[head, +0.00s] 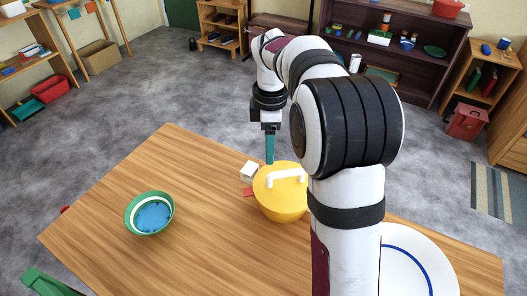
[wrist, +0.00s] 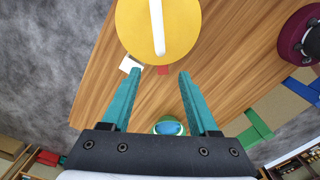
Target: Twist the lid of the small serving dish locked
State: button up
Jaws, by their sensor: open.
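The small serving dish (head: 282,209) is yellow and stands on the wooden table, partly hidden behind my arm. Its round yellow lid (head: 265,184) sits on top, with a white bar handle (head: 287,176). In the wrist view the lid (wrist: 133,32) and the handle (wrist: 157,25) lie at the top, beyond the fingertips. My gripper (head: 270,160) points down at the far side of the dish. In the wrist view my gripper (wrist: 147,73) is open, its teal fingers apart with nothing between them. I cannot tell whether the lid is locked.
A small white block (head: 250,171) and a flat red piece (head: 248,191) lie beside the dish. A green bowl, blue inside (head: 152,215), stands to the left. A white plate with a blue ring (head: 400,278) is at right, partly behind my arm. The table's left half is mostly clear.

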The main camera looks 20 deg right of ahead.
aim_at(269, 174)
notch_tip(269, 174, down, 11)
jog(key=shift+f, duration=0.1)
grip_shut()
dwell(0.3)
jog(key=shift+w+d+m, duration=0.1)
jog(key=shift+w+m, duration=0.2)
jog(key=shift+m, duration=0.4)
jog(key=shift+w+m, duration=0.25)
jog(key=shift+m, duration=0.45)
jog(key=shift+w+d+m, duration=0.15)
jog(key=shift+w+m, duration=0.1)
jog(key=shift+m, duration=0.45)
jog(key=shift+w+d+m, duration=0.15)
jog(key=shift+w+m, duration=0.1)
jog(key=shift+m, duration=0.45)
